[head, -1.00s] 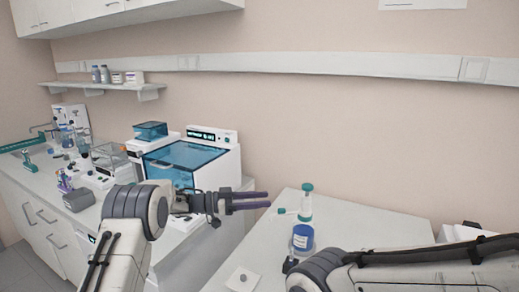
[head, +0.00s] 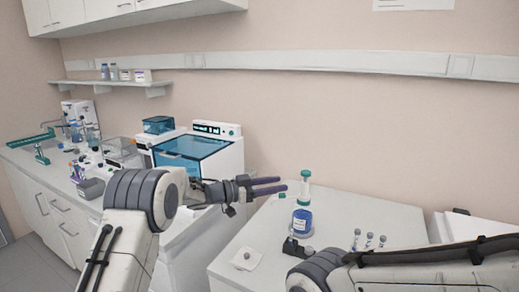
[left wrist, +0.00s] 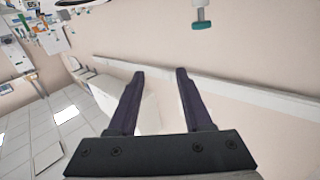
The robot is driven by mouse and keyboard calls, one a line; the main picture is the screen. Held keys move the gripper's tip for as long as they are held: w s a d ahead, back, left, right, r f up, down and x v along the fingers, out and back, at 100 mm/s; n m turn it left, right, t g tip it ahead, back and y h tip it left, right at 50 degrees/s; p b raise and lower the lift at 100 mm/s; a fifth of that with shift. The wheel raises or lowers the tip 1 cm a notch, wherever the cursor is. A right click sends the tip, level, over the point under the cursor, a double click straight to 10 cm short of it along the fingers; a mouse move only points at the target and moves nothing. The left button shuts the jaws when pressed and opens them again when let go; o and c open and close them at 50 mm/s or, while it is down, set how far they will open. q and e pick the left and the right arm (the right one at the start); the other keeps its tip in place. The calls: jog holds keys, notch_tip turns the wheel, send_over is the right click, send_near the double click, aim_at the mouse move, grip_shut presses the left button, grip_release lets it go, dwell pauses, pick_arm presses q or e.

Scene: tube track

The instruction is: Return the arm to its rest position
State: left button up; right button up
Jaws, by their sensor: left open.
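My left arm comes in from the left in the head view. Its gripper (head: 268,186) is held in the air above the gap by the near bench, pointing right. Its two dark fingers are apart with nothing between them. In the left wrist view the same gripper (left wrist: 158,85) shows parted fingers against wall and floor. My right arm crosses the lower right of the head view; its gripper is out of frame.
A white machine with a blue lid (head: 193,146) stands on the left counter (head: 38,157). A wall shelf (head: 118,82) hangs behind.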

pick_arm(q)
jog(key=s+a+f+n+g+y+b, duration=0.2)
jog(key=s+f+y, duration=0.3)
jog(key=s, duration=1)
jog(key=s+a+f+n+g+y+b, duration=0.2)
jog(key=s+a+f+n+y+b, duration=0.1)
jog(key=s, duration=1.2)
jog(key=s+a+f+n+g+y+b, duration=0.2)
jog(key=s+f+y, duration=0.5)
jog(key=s, duration=0.9)
notch_tip(320, 180, down, 2)
jog(key=shift+a+y+b, duration=0.4)
jog(key=shift+a+b, duration=0.1)
jog(key=shift+a, duration=0.6)
